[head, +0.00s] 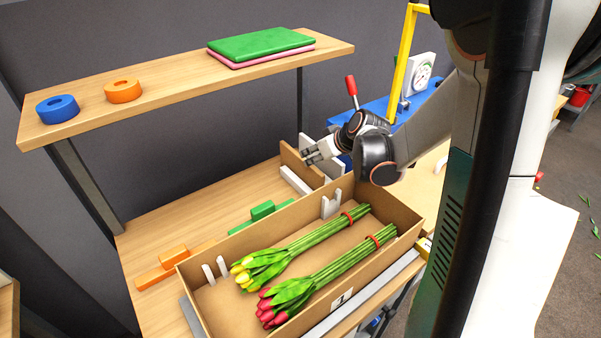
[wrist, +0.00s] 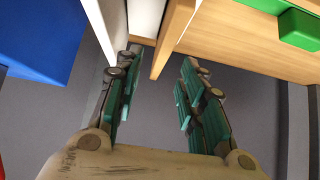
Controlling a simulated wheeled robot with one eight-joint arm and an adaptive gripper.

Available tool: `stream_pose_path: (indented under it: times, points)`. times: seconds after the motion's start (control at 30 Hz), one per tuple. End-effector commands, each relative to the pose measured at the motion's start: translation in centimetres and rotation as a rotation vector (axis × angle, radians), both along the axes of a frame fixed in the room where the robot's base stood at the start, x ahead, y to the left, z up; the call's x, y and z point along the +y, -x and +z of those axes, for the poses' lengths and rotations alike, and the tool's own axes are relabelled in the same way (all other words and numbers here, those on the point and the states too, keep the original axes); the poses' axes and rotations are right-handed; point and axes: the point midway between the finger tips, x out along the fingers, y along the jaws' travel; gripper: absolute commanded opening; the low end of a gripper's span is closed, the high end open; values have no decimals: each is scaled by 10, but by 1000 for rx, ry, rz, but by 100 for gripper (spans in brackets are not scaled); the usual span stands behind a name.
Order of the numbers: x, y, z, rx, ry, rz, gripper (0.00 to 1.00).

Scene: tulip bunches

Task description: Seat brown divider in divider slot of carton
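The brown divider (head: 293,160) stands upright between white holder pieces on the table, behind the carton. My gripper (head: 309,154) is at the divider's upper right end. In the wrist view my gripper (wrist: 158,68) is open, with the divider's edge (wrist: 173,38) between the fingertips and a gap visible to the right finger.
A shelf (head: 190,87) above the table holds a blue ring (head: 58,108), an orange ring (head: 123,90) and a green pad (head: 260,45). Green blocks (head: 262,210) and orange blocks (head: 173,257) lie behind the carton. A yellow frame (head: 402,65) stands at the right.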

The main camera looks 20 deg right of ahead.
Motion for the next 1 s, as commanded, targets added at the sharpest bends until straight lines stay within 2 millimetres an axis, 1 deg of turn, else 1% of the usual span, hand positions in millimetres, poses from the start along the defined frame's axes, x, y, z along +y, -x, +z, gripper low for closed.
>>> stream_pose_path:
  times: [0.03, 0.1, 0.37, 0.6, 0.7, 0.93, 0.97, 1.0]
  points:
    - [1, -5, -7, 0, 1, 2, 37]
    - [2, -10, -11, 0, 1, 1, 37]
    - [5, -19, -19, 0, 0, 0, 37]
    - [13, -44, -41, 0, 0, 1, 37]
    - [14, -51, -47, 0, 1, 1, 37]
    - [14, -53, -47, 0, 0, 0, 37]
    - [14, -53, -47, 0, 0, 0, 32]
    - [14, -53, -47, 0, 0, 0, 23]
